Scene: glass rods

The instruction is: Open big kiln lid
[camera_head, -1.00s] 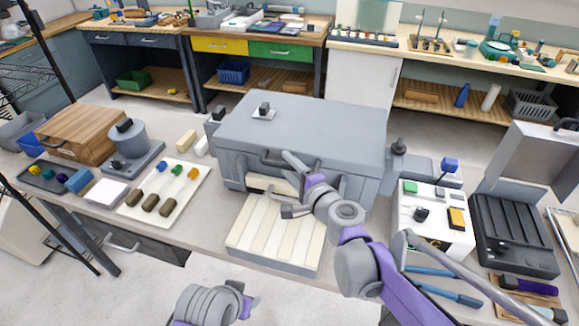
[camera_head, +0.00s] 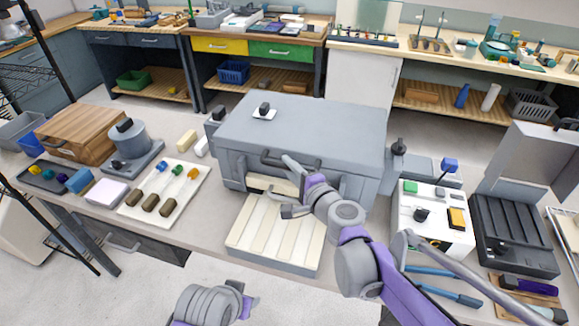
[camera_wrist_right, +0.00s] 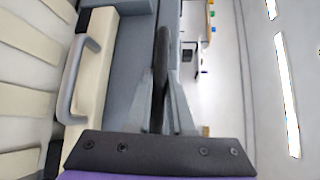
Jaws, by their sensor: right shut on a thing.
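The big kiln (camera_head: 300,130) is a large grey box with its lid (camera_head: 330,120) closed, standing at the middle of the bench. A dark handle (camera_head: 272,160) sits on the lid's front edge. My right gripper (camera_head: 287,160) is at the handle in the head view. In the right wrist view the fingers (camera_wrist_right: 163,105) are closed around the dark handle bar (camera_wrist_right: 161,60). A lighter grey handle (camera_wrist_right: 75,80) on a cream front also shows there. My left arm shows at the bottom of the head view, but its fingertips cannot be made out.
A cream slatted board (camera_head: 275,235) lies before the kiln. A control box (camera_head: 430,215) and a black open case (camera_head: 515,230) stand to the right. A white tray with coloured rods (camera_head: 190,195) and a wooden box (camera_head: 82,130) stand to the left.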

